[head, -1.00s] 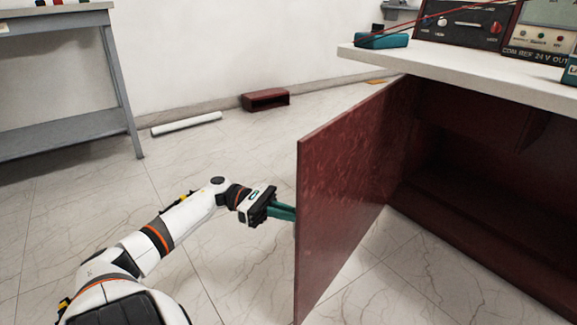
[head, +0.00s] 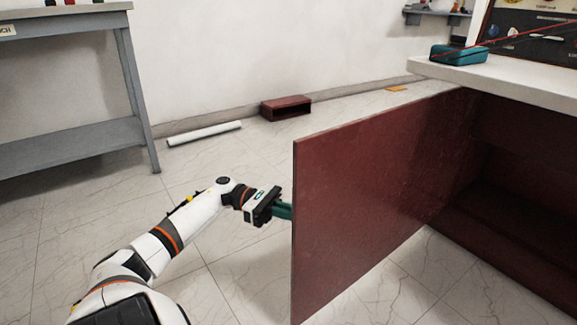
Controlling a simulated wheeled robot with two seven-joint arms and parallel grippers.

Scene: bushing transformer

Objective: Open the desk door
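The desk door (head: 375,200) is a dark red panel, swung wide open from the desk (head: 530,85) at the right. The dark inside of the desk shows to the right of the door. My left gripper (head: 287,211) is at the door's free edge, on its outer left side. Its green fingers reach behind the panel, so their tips are hidden and I cannot tell whether they touch or grip anything. My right gripper is not in view.
A grey workbench (head: 75,150) stands at the left. A white tube (head: 204,133) and a dark red box (head: 286,108) lie on the floor near the wall. A teal case (head: 458,54) sits on the desk top. The tiled floor between is clear.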

